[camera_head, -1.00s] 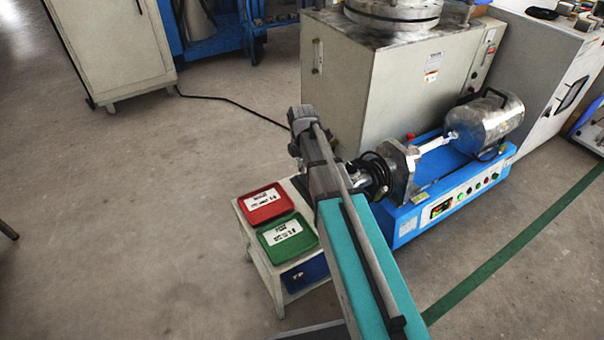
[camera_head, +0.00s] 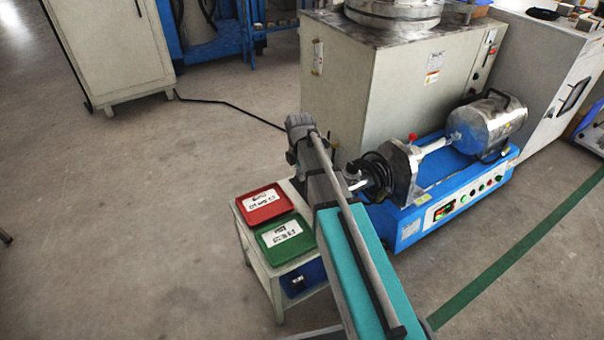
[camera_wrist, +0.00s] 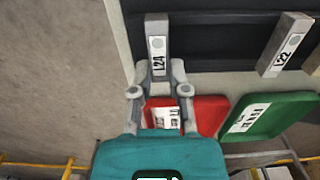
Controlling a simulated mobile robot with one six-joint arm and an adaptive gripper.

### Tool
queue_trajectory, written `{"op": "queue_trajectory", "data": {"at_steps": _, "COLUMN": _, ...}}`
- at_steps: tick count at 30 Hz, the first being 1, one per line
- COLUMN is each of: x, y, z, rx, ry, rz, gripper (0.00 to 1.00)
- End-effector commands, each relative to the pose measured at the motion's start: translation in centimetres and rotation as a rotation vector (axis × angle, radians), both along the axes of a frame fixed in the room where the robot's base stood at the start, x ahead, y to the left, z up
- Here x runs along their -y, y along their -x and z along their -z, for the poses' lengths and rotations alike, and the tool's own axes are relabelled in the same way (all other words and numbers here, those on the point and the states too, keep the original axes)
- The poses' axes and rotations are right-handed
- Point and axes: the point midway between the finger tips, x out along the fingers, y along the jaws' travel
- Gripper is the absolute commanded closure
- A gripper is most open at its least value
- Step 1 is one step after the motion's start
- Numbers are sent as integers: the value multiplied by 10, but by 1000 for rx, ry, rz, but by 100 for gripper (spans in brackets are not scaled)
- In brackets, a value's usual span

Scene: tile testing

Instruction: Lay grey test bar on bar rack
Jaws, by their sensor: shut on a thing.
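A grey square-section test bar (camera_wrist: 158,30) with a white label reading L24 is at the top centre of the wrist view. My gripper (camera_wrist: 160,78) is shut on its near end, one finger on each side. The bar's far part lies across a dark panel (camera_wrist: 215,50) with a pale edge, which looks like the bar rack. I cannot tell whether the bar touches it. A second grey bar (camera_wrist: 284,45), labelled L22, slants over the panel at the right.
A red tray (camera_head: 264,205) and a green tray (camera_head: 286,239) lie side by side on a small pale stand (camera_head: 262,275). A blue-based machine (camera_head: 411,228) stands right of my arm. A large grey cabinet (camera_head: 340,105) is behind. The floor at left is clear.

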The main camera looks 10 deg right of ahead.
Motion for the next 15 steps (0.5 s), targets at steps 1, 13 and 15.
{"op": "queue_trajectory", "data": {"at_steps": 1, "x": 0, "y": 0, "z": 2, "rx": 0, "ry": 0, "rz": 0, "gripper": 100}}
{"op": "queue_trajectory", "data": {"at_steps": 13, "x": 0, "y": 0, "z": 2, "rx": 0, "ry": 0, "rz": 0, "gripper": 44}}
{"op": "queue_trajectory", "data": {"at_steps": 15, "x": 0, "y": 0, "z": 2, "rx": 0, "ry": 0, "rz": 0, "gripper": 44}}
